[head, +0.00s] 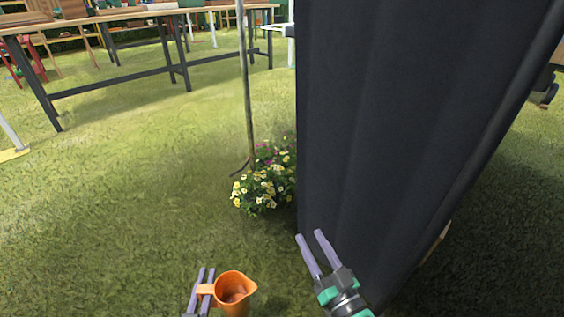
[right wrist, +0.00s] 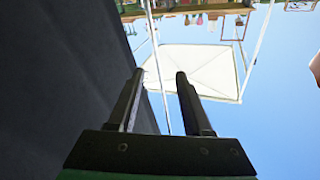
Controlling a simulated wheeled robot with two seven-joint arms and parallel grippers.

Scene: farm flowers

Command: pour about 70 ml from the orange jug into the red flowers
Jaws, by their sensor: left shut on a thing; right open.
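The orange jug (head: 236,290) is at the bottom of the head view, roughly upright, with its spout toward the right. My left gripper (head: 206,277) is shut on the jug's handle at its left side. My right gripper (head: 311,246) is open and empty, to the right of the jug and in front of a dark panel. In the right wrist view its fingers (right wrist: 156,95) are apart with nothing between them. No red flowers can be made out. The flowers in view are yellow and white (head: 262,190), with some pink-purple ones (head: 268,153) behind them, on the grass.
A tall dark panel (head: 400,120) fills the right middle of the head view, close to my right gripper, and hides what is behind it. A thin pole (head: 246,90) stands by the flowers. Long tables (head: 120,50) stand at the back left. Open grass (head: 120,170) lies to the left.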

